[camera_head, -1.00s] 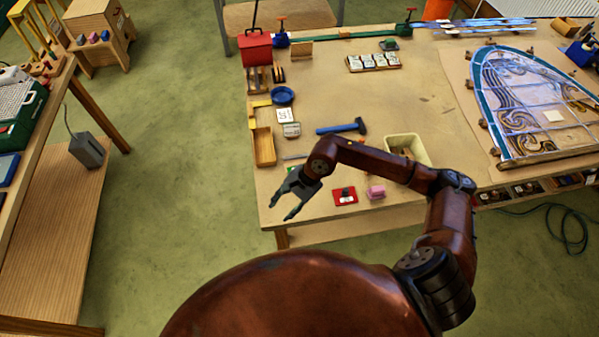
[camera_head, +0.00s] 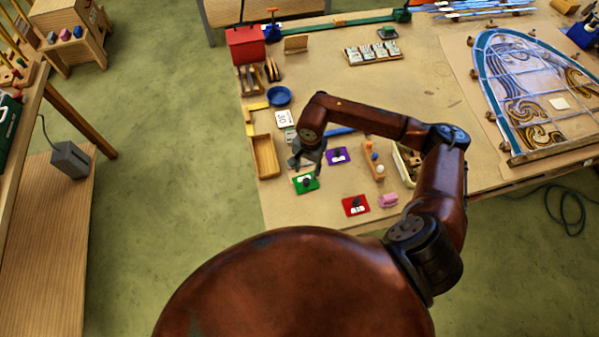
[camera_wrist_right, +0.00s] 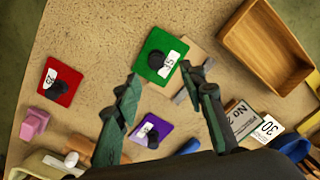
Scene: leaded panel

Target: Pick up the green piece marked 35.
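The green piece (camera_head: 304,184) is a flat square with a black knob and a white label, lying near the table's front left edge. It also shows in the right wrist view (camera_wrist_right: 151,43), where the label's number is too small to read surely. My right gripper (camera_head: 300,164) is just behind and above the green piece. In the right wrist view my right gripper (camera_wrist_right: 165,75) is open, its fingers apart and empty, with the green piece beyond the tips. My left gripper is not in view.
A red piece (camera_head: 353,207) and a purple piece (camera_head: 333,158) lie nearby, also knobbed and labelled. A pink block (camera_head: 388,200) sits right of the red piece. An empty wooden tray (camera_head: 264,157) stands left of the gripper.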

